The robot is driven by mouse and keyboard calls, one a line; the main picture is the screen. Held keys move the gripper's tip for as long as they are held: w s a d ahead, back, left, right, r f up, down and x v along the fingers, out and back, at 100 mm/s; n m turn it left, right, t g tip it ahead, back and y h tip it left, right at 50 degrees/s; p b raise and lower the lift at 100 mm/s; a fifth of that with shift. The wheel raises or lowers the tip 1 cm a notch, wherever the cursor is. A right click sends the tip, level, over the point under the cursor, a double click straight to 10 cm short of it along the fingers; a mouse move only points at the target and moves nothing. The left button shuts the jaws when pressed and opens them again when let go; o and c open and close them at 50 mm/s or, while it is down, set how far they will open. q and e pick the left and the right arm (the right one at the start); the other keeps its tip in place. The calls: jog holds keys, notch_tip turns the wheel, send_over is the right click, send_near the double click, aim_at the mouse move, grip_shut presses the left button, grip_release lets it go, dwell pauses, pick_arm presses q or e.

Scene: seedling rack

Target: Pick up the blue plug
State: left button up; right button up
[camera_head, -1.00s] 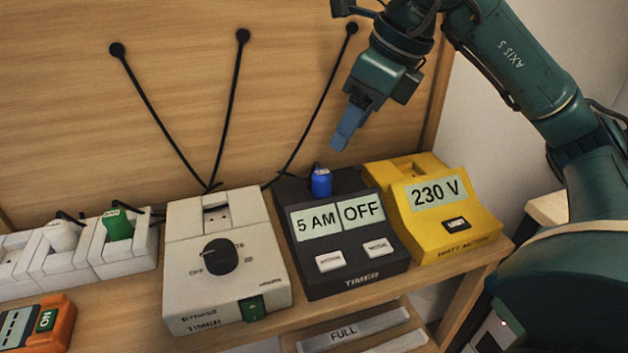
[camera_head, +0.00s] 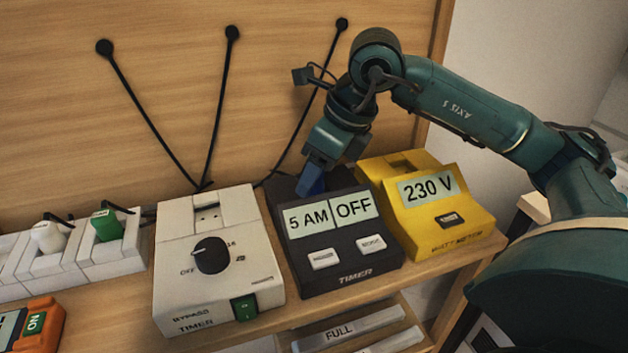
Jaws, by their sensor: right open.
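The blue plug is hidden in this view behind the blue fingers of my right gripper (camera_head: 311,183), which are down at the back of the dark timer (camera_head: 352,254). The timer's displays read "5 AM" and "OFF". The jaws are open, but I cannot tell whether they are around the plug or touching it. My left gripper is not in view.
The yellow watt meter (camera_head: 452,236) stands close on the right of the timer, and the white bypass timer (camera_head: 178,297) on its left. White (camera_head: 47,237) and green (camera_head: 107,224) plugs sit in a socket strip at the left. Black cords hang on the wooden back panel (camera_head: 160,70).

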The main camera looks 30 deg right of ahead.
jog(key=shift+c, duration=0.2)
jog(key=c, duration=1)
